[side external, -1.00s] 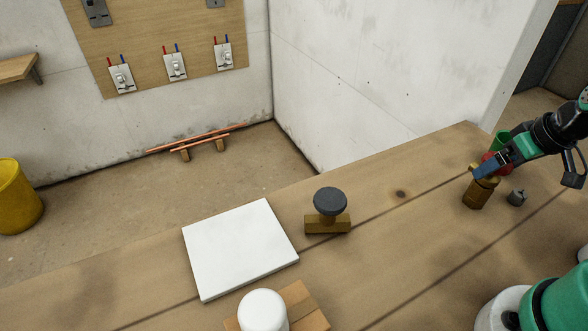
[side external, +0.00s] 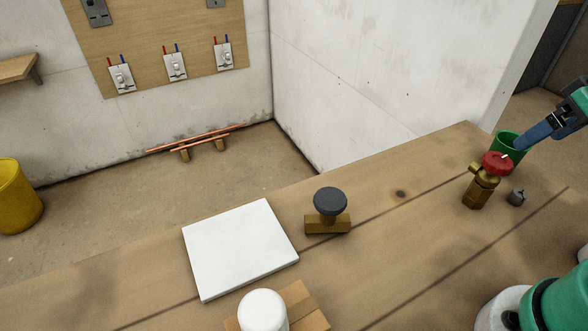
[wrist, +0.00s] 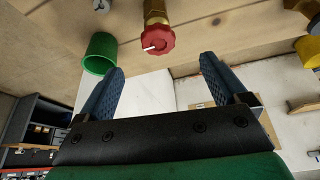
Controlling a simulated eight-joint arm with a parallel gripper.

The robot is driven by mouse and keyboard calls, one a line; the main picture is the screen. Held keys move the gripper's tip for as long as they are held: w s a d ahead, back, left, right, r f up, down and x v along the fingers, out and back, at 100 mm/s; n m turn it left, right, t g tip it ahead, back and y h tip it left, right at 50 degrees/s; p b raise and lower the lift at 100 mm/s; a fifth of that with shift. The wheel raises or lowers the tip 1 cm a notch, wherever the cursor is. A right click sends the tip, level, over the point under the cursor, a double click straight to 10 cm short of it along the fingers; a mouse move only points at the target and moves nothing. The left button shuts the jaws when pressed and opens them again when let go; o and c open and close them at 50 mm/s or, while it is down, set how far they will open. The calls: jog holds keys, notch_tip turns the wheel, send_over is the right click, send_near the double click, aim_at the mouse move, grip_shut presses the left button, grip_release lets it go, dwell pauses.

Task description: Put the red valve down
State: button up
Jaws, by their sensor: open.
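The red valve (side external: 497,164) has a red round handwheel on a brass body and stands upright on the wooden bench (side external: 400,255) at the right. In the wrist view the red valve (wrist: 158,40) is ahead of the fingertips, with clear space between them. My gripper (side external: 522,142) is up and to the right of the valve, apart from it. In the wrist view my gripper (wrist: 162,70) shows two blue fingers spread apart with nothing between them.
A green cup (side external: 508,146) stands behind the valve, close to my gripper. A small grey fitting (side external: 517,197) lies right of the valve. A dark-knobbed brass valve (side external: 330,202), a white panel (side external: 239,248) and a white cylinder (side external: 263,311) are further left. The bench between is clear.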

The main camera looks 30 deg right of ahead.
jog(key=w+a+f+n+t, duration=0.1)
jog(key=w+a+f+t, duration=0.1)
jog(key=w+a, duration=0.6)
jog(key=a+f, duration=0.1)
jog(key=a, duration=0.4)
jog(key=shift+w+a+n+t+y, duration=0.25)
jog(key=shift+w+n+t+y, duration=0.05)
jog(key=shift+w+n+y, duration=0.1)
